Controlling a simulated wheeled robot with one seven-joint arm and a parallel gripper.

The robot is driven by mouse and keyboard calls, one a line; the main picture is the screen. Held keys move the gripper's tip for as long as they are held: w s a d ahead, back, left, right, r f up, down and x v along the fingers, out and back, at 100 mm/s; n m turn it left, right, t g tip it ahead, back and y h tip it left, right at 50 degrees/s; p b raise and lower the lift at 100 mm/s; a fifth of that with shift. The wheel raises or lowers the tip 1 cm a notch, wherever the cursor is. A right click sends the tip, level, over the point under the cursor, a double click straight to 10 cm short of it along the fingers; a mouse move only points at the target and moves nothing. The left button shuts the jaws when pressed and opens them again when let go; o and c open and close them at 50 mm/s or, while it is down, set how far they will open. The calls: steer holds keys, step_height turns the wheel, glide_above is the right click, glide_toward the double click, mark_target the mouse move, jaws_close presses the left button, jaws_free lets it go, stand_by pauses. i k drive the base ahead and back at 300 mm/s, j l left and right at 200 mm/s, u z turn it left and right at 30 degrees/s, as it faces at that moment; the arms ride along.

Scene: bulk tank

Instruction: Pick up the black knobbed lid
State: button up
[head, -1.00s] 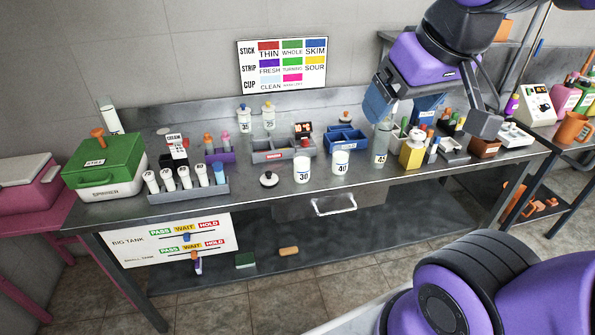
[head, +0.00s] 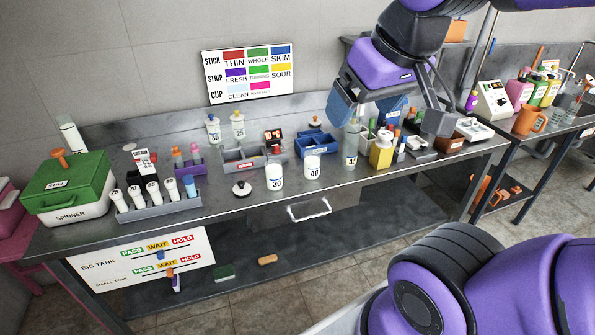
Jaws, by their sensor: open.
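The small round black knobbed lid (head: 241,189) lies on the steel bench, left of the white cup marked 30 (head: 275,178). My gripper (head: 390,115) hangs at the upper right, above the bench's right half. Its jaws are spread and I see nothing held between them. It is well to the right of the lid and apart from it.
A grey rack of white tubes (head: 157,204) stands left of the lid, with a green-lidded spinner box (head: 66,190) beyond. A white cup marked 40 (head: 312,167), a tall clear cylinder (head: 351,145) and a yellow bottle (head: 381,150) stand to the right. Bare bench lies in front of the lid.

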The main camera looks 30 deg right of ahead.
mark_target(242, 188)
steer(key=i+l+u, duration=0.25)
steer(key=u, duration=0.15)
steer(key=i+l+u, duration=0.15)
steer(key=l+u, duration=0.2)
